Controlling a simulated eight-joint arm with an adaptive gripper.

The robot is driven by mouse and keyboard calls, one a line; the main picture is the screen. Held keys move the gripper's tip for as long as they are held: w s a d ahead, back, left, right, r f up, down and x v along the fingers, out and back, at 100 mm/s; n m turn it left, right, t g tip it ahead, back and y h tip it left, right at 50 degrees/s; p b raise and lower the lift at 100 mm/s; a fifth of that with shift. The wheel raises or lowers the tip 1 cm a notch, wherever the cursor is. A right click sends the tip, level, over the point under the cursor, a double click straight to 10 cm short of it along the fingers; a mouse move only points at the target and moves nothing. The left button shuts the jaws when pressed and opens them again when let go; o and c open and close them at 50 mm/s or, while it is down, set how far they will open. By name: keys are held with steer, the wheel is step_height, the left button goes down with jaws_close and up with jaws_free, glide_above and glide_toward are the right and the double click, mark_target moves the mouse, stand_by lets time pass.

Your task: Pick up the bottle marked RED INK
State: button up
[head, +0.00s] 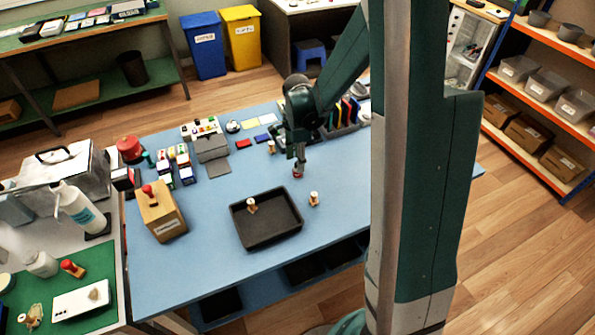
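My gripper (299,164) points down over the blue table, to the right of and beyond the black tray. A small reddish object (297,175) is at its fingertips; it may be a bottle, but no label is readable. I cannot tell whether the fingers are closed on it. A small pale bottle-like item (314,199) stands on the table just right of the tray. Another similar item (252,205) is in the black tray (267,240). No marking RED INK can be read anywhere.
A wooden box with a red knob (162,220) stands left of the tray. Small boxes (184,165), a grey device (212,149) and a rack of upright colored items (347,112) stand farther back. Bare blue tabletop (335,230) lies right of the tray. My arm hides the table's right part.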

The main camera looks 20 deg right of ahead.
steer(key=shift+f, duration=0.15)
steer(key=shift+s+d+f+b, duration=0.1)
steer(key=shift+f+b, duration=0.35)
steer(key=shift+f, duration=2)
steer(key=c, duration=1)
